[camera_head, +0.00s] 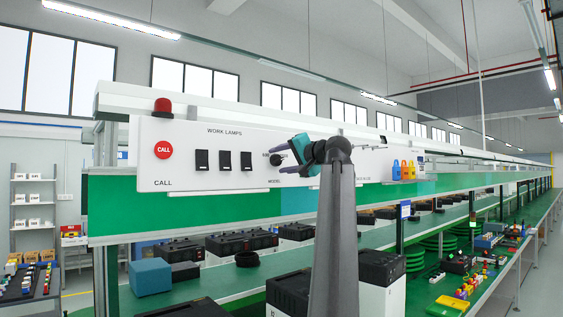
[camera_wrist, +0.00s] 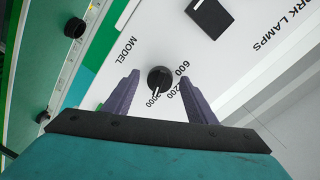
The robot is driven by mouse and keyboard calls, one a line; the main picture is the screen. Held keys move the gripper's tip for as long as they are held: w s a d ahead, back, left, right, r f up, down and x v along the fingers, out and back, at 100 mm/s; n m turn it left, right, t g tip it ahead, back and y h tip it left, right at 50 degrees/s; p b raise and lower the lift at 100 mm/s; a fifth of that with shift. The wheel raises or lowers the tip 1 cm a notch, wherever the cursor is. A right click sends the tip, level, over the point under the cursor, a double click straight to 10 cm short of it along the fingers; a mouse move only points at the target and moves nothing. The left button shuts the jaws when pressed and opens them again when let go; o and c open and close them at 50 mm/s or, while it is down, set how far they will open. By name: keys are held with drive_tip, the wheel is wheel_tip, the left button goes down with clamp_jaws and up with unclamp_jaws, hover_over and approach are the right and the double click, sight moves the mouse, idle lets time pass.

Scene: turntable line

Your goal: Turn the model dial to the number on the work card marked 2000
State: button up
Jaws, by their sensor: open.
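The black round model dial (camera_wrist: 159,79) is on the white panel, beside the word MODEL and the numbers 600, 1200 and 2000, partly covered by my fingers. Its white pointer mark points down in the wrist view, toward 2000. My gripper (camera_wrist: 160,84) is open, one finger on each side of the dial; I cannot tell whether either touches it. In the head view the dial (camera_head: 276,159) is at the left of my teal gripper (camera_head: 285,158), which partly hides its label. I cannot make out a work card marked 2000.
Left of the dial on the panel (camera_head: 180,130) are several black lamp switches (camera_head: 224,160) and a red CALL button (camera_head: 163,150). Yellow, orange and blue tags (camera_head: 404,171) hang at the right. Below, a green line carries black units (camera_head: 241,242).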

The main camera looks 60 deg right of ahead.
drive_tip(key=b+v, duration=0.3)
drive_tip(key=v, duration=1)
drive_tip(key=shift+s, duration=0.4)
drive_tip(key=shift+a, duration=0.1)
